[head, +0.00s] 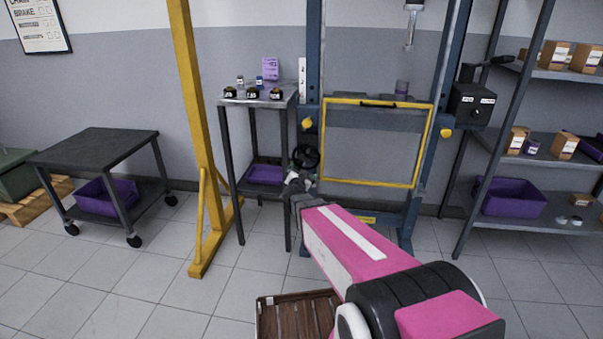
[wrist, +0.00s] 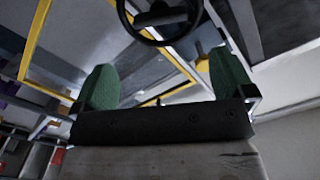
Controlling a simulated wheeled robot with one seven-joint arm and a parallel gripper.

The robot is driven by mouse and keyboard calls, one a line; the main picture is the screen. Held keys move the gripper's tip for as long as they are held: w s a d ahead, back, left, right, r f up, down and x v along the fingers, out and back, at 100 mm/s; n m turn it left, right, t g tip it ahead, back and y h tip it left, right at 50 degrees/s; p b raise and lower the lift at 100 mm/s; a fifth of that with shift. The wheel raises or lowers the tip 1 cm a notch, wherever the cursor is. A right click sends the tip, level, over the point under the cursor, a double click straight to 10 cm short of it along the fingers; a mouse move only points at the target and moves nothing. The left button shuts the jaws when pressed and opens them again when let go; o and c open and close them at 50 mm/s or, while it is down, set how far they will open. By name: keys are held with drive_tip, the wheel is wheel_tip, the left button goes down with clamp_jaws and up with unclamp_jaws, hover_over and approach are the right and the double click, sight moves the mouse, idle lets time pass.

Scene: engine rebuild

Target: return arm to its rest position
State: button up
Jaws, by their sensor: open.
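My pink and white arm reaches out from the lower right of the head view toward the blue press frame (head: 313,60). My gripper (head: 296,184) is small and partly hidden at the arm's far end, in front of the press's left post. In the wrist view my gripper (wrist: 165,84) shows two green finger pads set wide apart. It is open, with nothing held between the pads. A black handwheel (head: 306,157) is close to the gripper in the head view. A black ring, likely this wheel (wrist: 160,42), shows beyond the fingers in the wrist view; contact cannot be told.
A yellow-framed guard (head: 374,101) spans the press. A yellow post (head: 186,90) and a small stand (head: 228,100) with small containers are left of it. A dark cart (head: 95,146) stands farther left, shelving (head: 560,136) right. A slatted wooden crate (head: 265,318) lies below my arm.

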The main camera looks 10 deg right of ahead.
drive_tip(key=s+a+f+n+g+y, duration=0.4)
drive_tip(key=s+f+n+g+y, duration=0.2)
drive_tip(key=s+n+g+y, duration=0.3)
drive_tip(key=s+d+f+g+h, duration=0.1)
drive_tip(key=s+d+g, duration=0.2)
drive_tip(key=s, duration=0.6)
drive_tip(key=s+d+f+g+h, duration=0.2)
drive_tip(key=s+d+g, duration=0.2)
drive_tip(key=s, duration=0.5)
drive_tip(key=shift+s+n+g, duration=0.2)
drive_tip(key=shift+n+g, duration=0.1)
drive_tip(key=shift+g, duration=0.3)
